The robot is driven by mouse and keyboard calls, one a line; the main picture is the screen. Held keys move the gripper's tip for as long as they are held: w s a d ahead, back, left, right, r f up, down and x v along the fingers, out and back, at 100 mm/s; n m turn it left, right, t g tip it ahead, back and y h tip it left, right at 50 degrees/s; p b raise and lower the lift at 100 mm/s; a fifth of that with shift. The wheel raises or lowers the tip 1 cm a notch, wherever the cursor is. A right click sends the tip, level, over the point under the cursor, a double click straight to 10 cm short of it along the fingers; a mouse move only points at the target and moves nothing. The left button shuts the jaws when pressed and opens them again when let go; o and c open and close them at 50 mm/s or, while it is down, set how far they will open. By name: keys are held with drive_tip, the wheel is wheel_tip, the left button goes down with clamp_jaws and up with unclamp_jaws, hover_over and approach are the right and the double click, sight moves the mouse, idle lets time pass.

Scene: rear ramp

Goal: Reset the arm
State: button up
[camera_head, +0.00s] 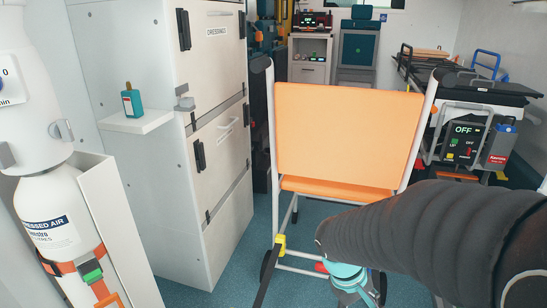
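My arm, in a black ribbed sleeve, reaches in from the lower right of the head view. It bends down at its far end, where a teal and grey part (347,276) shows at the bottom of the picture. I cannot make out fingertips there, so whether my gripper is open or shut cannot be told. Nothing held can be seen. The arm's end is in front of the lower frame of an orange folding chair (348,120); whether they touch is unclear.
A tall white cabinet (215,65) stands left, with a small teal bottle (132,102) on its side shelf (137,121). A compressed-air cylinder (52,215) is strapped at far left. A stretcher (470,88) with devices stands right. Blue floor (238,250) shows between cabinet and chair.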

drive_tip(key=s+a+r+m+t+y+p, duration=0.1)
drive_tip(key=s+r+m+t+y+p, duration=0.1)
drive_tip(key=r, duration=0.8)
drive_tip(key=s+a+r+m+t+y+p, duration=0.1)
drive_tip(key=s+r+t+p, duration=0.3)
drive_tip(key=r, duration=0.6)
drive_tip(key=shift+s+a+r+m+y, duration=0.15)
drive_tip(key=shift+s+a+m+y, duration=0.25)
drive_tip(key=shift+s+m, duration=0.4)
drive_tip(key=shift+w+r, duration=0.25)
drive_tip(key=shift+r, duration=0.05)
